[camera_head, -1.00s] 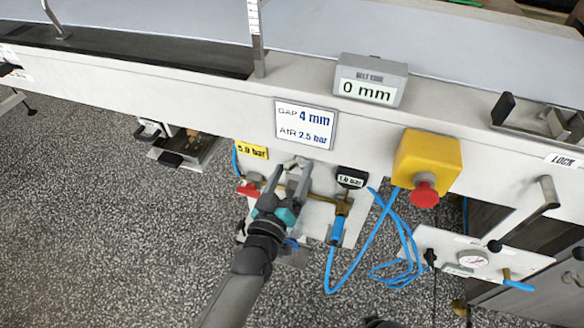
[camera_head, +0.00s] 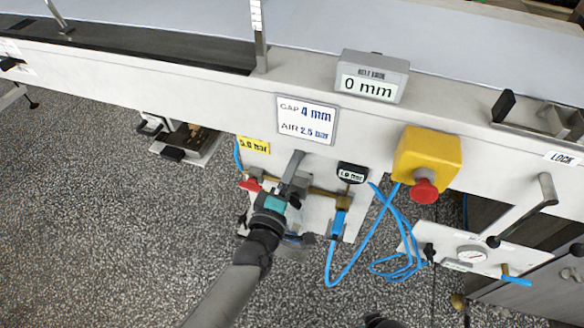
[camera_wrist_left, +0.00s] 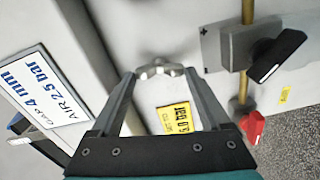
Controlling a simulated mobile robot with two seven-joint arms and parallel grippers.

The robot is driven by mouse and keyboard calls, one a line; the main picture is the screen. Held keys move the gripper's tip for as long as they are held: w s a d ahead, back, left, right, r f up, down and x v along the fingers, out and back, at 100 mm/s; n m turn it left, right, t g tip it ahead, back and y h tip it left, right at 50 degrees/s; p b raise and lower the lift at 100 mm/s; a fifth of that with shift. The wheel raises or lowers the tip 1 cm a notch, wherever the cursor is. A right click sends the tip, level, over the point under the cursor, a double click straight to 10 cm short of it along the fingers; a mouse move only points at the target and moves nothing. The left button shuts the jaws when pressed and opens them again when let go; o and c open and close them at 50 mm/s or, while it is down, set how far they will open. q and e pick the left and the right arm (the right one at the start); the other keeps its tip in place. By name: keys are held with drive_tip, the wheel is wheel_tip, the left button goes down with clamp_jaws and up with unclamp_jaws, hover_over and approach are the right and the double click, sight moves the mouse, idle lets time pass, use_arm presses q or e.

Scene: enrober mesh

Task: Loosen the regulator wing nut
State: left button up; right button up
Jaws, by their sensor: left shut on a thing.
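The regulator wing nut (camera_wrist_left: 160,68) is a small silver winged piece on the pale panel, seen between my fingertips in the left wrist view. My left gripper (camera_wrist_left: 160,74) is shut on it, one finger at each side. In the head view my left gripper (camera_head: 292,165) reaches up to the panel below the gap and air sign, with one finger mostly hiding the other. The wing nut is hidden there behind the fingers.
A yellow bar label (camera_head: 253,146) and red handle (camera_head: 250,185) are left of the gripper. A black 1.0 bar display (camera_head: 352,172), brass pipe and blue hose (camera_head: 338,225) are to its right. A yellow box with a red stop button (camera_head: 425,190) stands further right.

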use_arm(q)
drive_tip(key=shift+f+n, duration=0.1)
drive_tip(key=shift+n, duration=1.1)
use_arm(e)
drive_tip(key=shift+w+a+r, duration=0.1)
drive_tip(key=shift+a+r, duration=0.3)
drive_tip(key=shift+a, duration=0.1)
use_arm(q)
drive_tip(key=o, duration=1.2)
use_arm(e)
drive_tip(key=shift+w, duration=0.1)
use_arm(q)
drive_tip(key=shift+s, duration=0.1)
